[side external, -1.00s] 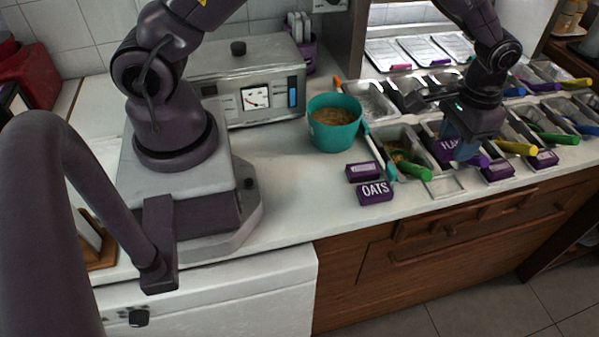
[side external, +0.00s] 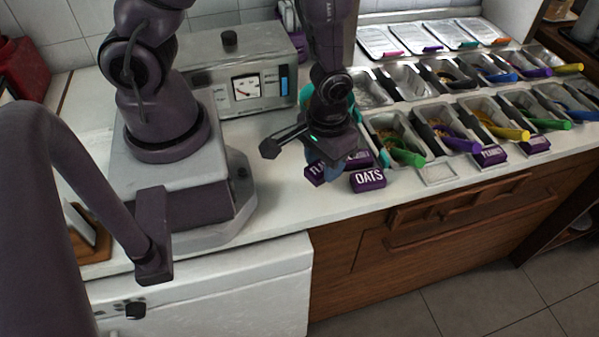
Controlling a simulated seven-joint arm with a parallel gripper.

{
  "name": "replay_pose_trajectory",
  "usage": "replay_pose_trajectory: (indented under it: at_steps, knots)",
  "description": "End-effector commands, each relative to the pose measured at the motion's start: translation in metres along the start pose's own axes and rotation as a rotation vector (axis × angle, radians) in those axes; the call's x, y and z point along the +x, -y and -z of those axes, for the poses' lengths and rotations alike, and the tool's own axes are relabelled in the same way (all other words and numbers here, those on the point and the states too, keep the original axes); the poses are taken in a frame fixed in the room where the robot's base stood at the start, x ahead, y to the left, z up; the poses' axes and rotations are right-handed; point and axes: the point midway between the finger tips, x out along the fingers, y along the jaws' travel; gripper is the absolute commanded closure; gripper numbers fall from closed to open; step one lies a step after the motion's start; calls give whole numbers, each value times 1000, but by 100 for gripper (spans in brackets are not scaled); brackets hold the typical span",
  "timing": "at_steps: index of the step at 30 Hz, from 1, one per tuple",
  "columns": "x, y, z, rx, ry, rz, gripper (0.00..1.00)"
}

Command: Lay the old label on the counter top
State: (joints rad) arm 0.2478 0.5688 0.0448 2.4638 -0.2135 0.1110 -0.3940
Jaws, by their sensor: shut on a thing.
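My gripper (side external: 333,168) points down over the counter top, left of the OATS label, and is shut on a purple label (side external: 315,174). Only the start of its white lettering, "FLA", shows; the fingers cover the rest. The held label is low, close to the white counter top (side external: 265,190), but I cannot tell whether it touches. The purple OATS label (side external: 367,180) lies on the counter just to the right. Another purple label (side external: 358,159) lies behind OATS, partly hidden by my gripper.
A teal bowl (side external: 357,112) stands behind my gripper, mostly hidden. Metal bins with coloured scoops fill the right side. A bare label holder (side external: 438,174) sits at the front, left of another purple label (side external: 490,155). The counter to the left is clear up to my base.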

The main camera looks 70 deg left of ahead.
Motion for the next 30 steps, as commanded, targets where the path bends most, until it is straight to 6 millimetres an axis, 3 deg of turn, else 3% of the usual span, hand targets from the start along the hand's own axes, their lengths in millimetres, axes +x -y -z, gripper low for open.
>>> replay_pose_trajectory:
  at_steps: [15,27,28,30]
  knots:
    - [52,0,0,3,2,1,84]
    - [56,-1,0,3,0,-1,84]
    - [56,-1,1,3,0,-1,56]
    - [56,-1,1,3,-1,-1,40]
